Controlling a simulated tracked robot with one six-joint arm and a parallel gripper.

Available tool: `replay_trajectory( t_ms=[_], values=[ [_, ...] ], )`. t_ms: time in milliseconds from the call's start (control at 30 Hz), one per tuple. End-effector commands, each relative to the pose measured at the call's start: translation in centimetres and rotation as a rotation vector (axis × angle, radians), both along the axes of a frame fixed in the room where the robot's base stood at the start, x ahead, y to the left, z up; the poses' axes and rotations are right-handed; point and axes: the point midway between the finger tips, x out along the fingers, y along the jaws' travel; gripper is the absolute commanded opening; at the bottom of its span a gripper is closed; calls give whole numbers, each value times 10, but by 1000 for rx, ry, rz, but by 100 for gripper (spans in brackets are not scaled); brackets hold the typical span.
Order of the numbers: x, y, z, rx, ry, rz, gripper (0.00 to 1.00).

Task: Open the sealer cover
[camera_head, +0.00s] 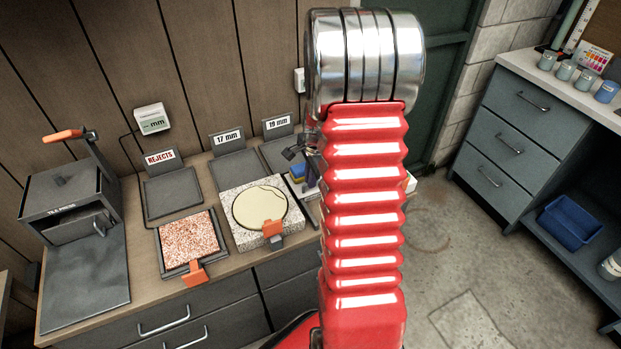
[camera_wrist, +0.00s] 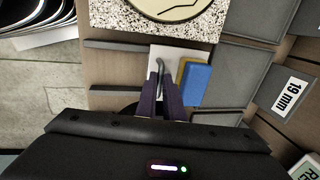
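A dark box (camera_head: 67,199) with a handled front and an orange-handled lever (camera_head: 63,135) stands on the bench at the far left in the head view; its label is too small to read surely. I cannot tell which part is the sealer cover. In the wrist view, my gripper (camera_wrist: 161,77) has two dark fingers a little apart, over a white plate (camera_wrist: 177,56). A thin grey curved handle (camera_wrist: 160,68) shows between the fingertips. Whether they grip it is unclear. In the head view my red arm largely hides this spot.
A speckled slab (camera_head: 228,232) bears a cracked cream disc (camera_head: 256,203). A pinkish tile (camera_head: 187,240) lies in a tray in front of the rejects tray (camera_head: 173,192). A blue block (camera_wrist: 196,84) lies right of my fingers. Concrete floor is clear between bench and grey drawers (camera_head: 513,140).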

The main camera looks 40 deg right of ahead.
Motion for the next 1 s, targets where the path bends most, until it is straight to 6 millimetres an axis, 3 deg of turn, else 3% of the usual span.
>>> replay_trajectory(
  t_ms=[1000],
  values=[
    [0,0,1,-2,-2,0,0]
  ],
)
